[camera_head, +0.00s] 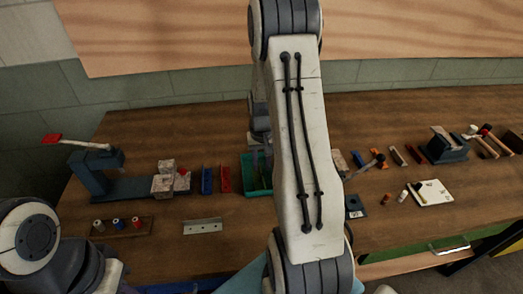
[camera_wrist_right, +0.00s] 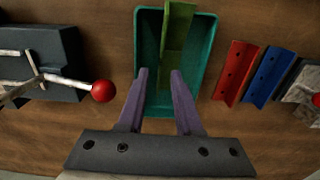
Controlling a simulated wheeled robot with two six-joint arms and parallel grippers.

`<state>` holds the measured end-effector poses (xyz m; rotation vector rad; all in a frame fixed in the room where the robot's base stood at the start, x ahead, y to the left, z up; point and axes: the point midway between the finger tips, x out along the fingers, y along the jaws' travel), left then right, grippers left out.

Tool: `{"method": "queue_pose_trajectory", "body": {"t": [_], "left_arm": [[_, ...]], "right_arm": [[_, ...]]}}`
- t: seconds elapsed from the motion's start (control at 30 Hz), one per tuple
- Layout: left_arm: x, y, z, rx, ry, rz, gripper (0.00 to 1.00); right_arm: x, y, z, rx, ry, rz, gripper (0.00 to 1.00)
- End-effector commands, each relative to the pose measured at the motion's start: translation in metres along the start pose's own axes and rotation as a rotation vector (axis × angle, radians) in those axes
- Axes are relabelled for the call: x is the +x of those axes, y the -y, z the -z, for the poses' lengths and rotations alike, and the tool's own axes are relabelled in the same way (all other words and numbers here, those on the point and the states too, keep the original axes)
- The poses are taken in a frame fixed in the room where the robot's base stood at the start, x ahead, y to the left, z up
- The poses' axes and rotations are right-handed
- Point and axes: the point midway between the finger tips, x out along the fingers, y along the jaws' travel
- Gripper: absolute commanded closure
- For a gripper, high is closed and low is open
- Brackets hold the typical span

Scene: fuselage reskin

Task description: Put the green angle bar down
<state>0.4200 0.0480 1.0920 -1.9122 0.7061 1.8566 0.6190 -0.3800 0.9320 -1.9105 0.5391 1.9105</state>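The green angle bar (camera_wrist_right: 178,40) lies in the teal tray (camera_wrist_right: 147,60) in the right wrist view, its upper end towards the tray's far edge. My right gripper (camera_wrist_right: 160,78) is over the tray with its two purple fingers apart. Nothing shows between the fingers, and the bar is beyond their tips. In the head view the tray (camera_head: 247,173) is partly hidden by my right arm, and the bar cannot be made out clearly. My left arm enters at the lower left of the head view, but its gripper does not show.
A red bar (camera_wrist_right: 235,72) and a blue bar (camera_wrist_right: 268,75) lie beside the tray. A dark device with a red-ball lever (camera_wrist_right: 103,91) stands on its other side. A silver angle bar (camera_head: 203,226) lies near the bench front, with bare wood around it.

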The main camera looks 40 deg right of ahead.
Motion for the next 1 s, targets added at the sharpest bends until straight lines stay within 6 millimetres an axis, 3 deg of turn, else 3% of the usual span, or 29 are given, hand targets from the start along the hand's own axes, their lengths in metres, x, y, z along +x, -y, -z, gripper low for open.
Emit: {"method": "queue_pose_trajectory", "body": {"t": [0.2, 0.4, 0.73, 0.87, 0.97, 1.0], "left_arm": [[0.008, 0.001, -0.001, 0.000, 0.000, 0.000, 1.00], [0.011, 0.001, -0.001, 0.000, 0.000, 0.000, 1.00], [0.011, 0.001, -0.001, 0.000, 0.000, 0.000, 1.00], [0.011, 0.001, -0.001, 0.000, 0.000, 0.000, 1.00], [0.011, 0.001, -0.001, 0.000, 0.000, 0.000, 1.00], [0.011, 0.001, -0.001, 0.000, 0.000, 0.000, 1.00]], "right_arm": [[-0.049, 0.000, 0.001, 0.000, -0.006, 0.000, 0.66], [-0.081, 0.000, 0.001, 0.000, -0.003, 0.000, 0.66], [-0.094, 0.003, -0.001, -0.007, 0.000, 0.000, 0.66], [-0.104, 0.038, -0.017, -0.097, -0.006, 0.006, 0.66], [-0.118, 0.091, -0.052, -0.248, -0.014, 0.016, 0.66], [-0.124, 0.113, -0.072, -0.324, -0.016, 0.021, 0.66]]}}
